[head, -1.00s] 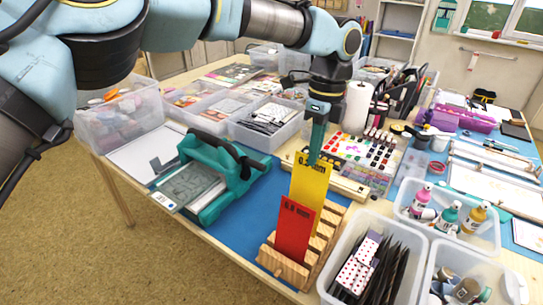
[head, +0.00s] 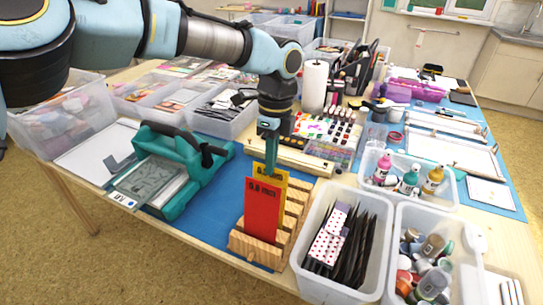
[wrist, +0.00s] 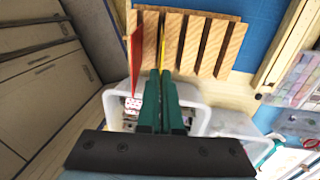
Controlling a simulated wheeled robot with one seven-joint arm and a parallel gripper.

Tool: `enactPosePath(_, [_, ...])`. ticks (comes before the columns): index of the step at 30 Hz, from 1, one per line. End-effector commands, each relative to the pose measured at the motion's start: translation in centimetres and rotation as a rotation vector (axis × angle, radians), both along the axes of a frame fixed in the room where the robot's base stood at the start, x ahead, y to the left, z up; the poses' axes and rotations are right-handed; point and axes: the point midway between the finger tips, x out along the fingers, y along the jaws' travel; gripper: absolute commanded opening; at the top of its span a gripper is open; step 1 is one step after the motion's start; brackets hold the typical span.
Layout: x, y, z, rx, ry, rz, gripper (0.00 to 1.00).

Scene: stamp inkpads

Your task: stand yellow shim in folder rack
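The yellow shim (head: 282,180) stands upright behind the red shim (head: 262,212) at the wooden folder rack (head: 255,247). The wrist view shows the yellow shim (wrist: 163,50) edge-on, between two slats of the rack (wrist: 203,45), one gap right of the red shim (wrist: 136,65). My gripper (head: 271,165) points straight down with its teal fingers shut on the yellow shim's top edge. The red shim hides most of the yellow shim's lower part in the head view, so I cannot tell whether its bottom touches the rack's base.
A clear bin with dark folders (head: 349,285) stands close to the rack's right. A teal die-cutting machine (head: 190,180) is to the left. A paint set (head: 325,135) lies behind. Several rack slots right of the yellow shim in the wrist view are empty.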

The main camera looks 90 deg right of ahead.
Motion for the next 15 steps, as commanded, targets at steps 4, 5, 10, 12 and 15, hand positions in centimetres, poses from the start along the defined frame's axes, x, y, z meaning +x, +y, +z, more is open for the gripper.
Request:
enactPosePath(4, [0.02, 0.03, -0.33, 0.0, 0.0, 0.0, 0.0])
enactPosePath(5, [0.02, 0.03, -0.35, -0.001, 0.0, 0.0, 0.0])
enactPosePath(10, [0.04, 0.04, -0.35, 0.0, 0.0, 0.0, 0.0])
enactPosePath(12, [0.03, 0.04, -0.35, 0.0, 0.0, 0.0, 0.03])
enactPosePath(15, [0.03, 0.04, -0.35, 0.0, 0.0, 0.0, 0.14])
